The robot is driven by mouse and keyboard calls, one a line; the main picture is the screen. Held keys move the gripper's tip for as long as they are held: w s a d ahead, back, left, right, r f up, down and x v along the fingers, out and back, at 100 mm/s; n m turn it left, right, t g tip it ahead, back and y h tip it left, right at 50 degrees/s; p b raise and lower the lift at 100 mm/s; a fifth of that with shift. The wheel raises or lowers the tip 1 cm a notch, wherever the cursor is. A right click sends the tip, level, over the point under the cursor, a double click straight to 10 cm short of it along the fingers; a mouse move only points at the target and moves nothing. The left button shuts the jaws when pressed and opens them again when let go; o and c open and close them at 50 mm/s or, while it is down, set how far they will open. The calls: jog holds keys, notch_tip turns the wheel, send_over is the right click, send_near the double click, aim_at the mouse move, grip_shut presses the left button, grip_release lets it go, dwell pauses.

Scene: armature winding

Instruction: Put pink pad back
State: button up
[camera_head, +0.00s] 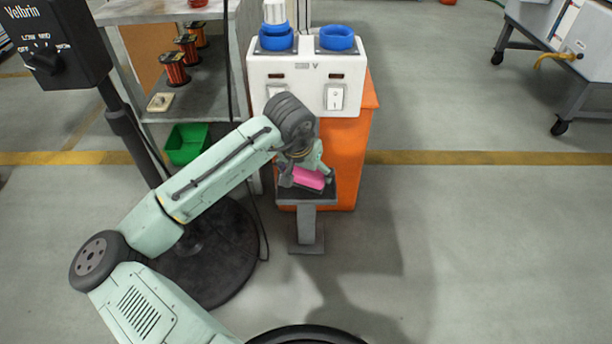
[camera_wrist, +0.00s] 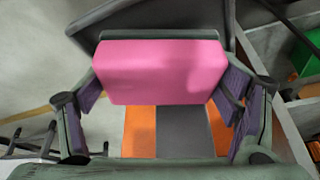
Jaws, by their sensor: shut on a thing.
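The pink pad (camera_head: 309,179) is a flat, rounded block between the two fingers of my gripper (camera_head: 307,177). In the wrist view the pad (camera_wrist: 160,72) spans the space between the purple-lined fingers of the gripper (camera_wrist: 162,82), and the gripper is shut on it. In the head view the pad is directly over the dark top of a small grey stand (camera_head: 307,222). I cannot tell whether the pad touches the stand top. My wrist hides part of the pad in the head view.
Behind the stand is an orange cabinet (camera_head: 352,165) with a white two-switch machine (camera_head: 307,84) on it, close to my wrist. A green bin (camera_head: 185,143) and a shelf with copper spools (camera_head: 173,68) are at left.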

jog(key=shift+f, duration=0.8)
jog(key=shift+f, duration=0.1)
jog(key=o, duration=1)
jog(key=shift+o, duration=0.2)
jog(key=p+v, duration=0.2)
jog(key=v, duration=1)
